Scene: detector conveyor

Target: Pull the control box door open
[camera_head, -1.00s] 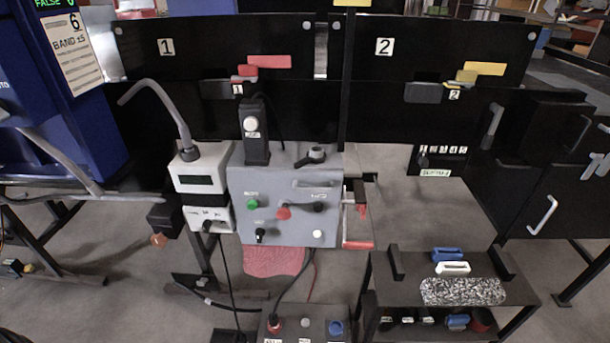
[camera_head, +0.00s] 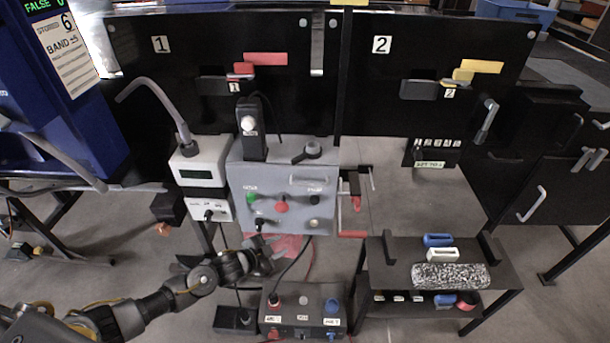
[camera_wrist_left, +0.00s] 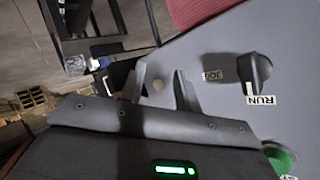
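The grey control box (camera_head: 235,180) stands at the centre of the head view. Its sloped front has a green button (camera_head: 252,198), a red knob (camera_head: 281,205), a black selector knob (camera_head: 261,222) and a bar handle (camera_head: 309,181) near the upper right. The grey panel (camera_wrist_left: 215,55) fills the right of the left wrist view, with a knob marked RUN and JOG (camera_wrist_left: 259,72). My left gripper (camera_head: 272,250) is just below the box's lower front edge. In the wrist view its fingers (camera_wrist_left: 160,88) are apart with nothing clearly between them. My right gripper is out of view.
A white meter (camera_head: 200,172) stands left of the box. A lower switch box (camera_head: 303,312) with cables sits below. A dark shelf cart (camera_head: 400,270) with small blocks stands at right. Black panels (camera_head: 220,50) rise behind.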

